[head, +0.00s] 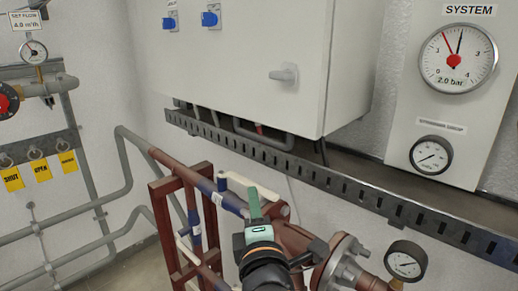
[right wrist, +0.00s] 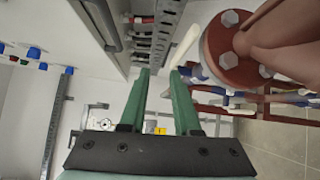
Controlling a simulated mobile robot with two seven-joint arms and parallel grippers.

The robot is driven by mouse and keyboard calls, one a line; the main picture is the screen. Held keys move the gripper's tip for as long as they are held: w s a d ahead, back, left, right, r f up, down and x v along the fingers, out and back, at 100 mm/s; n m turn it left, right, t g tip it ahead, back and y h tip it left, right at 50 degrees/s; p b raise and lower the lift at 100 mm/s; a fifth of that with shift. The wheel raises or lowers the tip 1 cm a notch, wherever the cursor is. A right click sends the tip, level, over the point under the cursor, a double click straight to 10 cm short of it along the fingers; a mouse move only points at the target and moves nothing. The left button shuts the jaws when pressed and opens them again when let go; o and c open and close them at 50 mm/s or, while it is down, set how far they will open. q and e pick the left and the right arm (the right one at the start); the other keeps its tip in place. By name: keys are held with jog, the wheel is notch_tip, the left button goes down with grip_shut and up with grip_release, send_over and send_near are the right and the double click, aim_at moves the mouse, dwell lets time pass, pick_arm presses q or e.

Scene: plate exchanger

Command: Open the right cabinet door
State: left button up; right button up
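The light grey wall cabinet shows at the top middle of the head view, with its door front (head: 235,45) facing me. The door looks shut. A grey handle (head: 285,73) sits near the door's right edge. My right gripper (head: 254,203) is below the cabinet and its handle, apart from both, above the pipework. In the right wrist view its two green fingers (right wrist: 160,73) stand apart with nothing held between them. The cabinet (right wrist: 60,22) shows at the upper left there, and I cannot make out the handle. My left gripper is not in view.
A slotted metal cable tray (head: 340,184) runs along the wall below the cabinet. Brown pipes and a flange (head: 343,262) stand close around my right gripper. A gauge panel (head: 455,120) hangs right of the cabinet. The space before the door is clear.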

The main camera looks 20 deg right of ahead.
jog(key=t+h, duration=0.1)
send_near(261, 136)
jog(key=s+f, duration=0.2)
jog(key=r, duration=0.1)
jog(key=shift+h, duration=0.3)
jog(key=p+x, duration=0.1)
jog(key=x, duration=0.7)
jog(key=p+x, duration=0.1)
jog(key=x, duration=0.3)
jog(key=shift+w+a+p, duration=0.15)
jog(key=shift+a+p, duration=0.15)
jog(key=shift+a, duration=0.05)
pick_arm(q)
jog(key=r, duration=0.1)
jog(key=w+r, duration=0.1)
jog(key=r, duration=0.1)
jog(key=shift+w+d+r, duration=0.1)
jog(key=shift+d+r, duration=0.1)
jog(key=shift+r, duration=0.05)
pick_arm(e)
jog(key=shift+c, duration=0.4)
jog(key=shift+f, duration=0.1)
grip_shut()
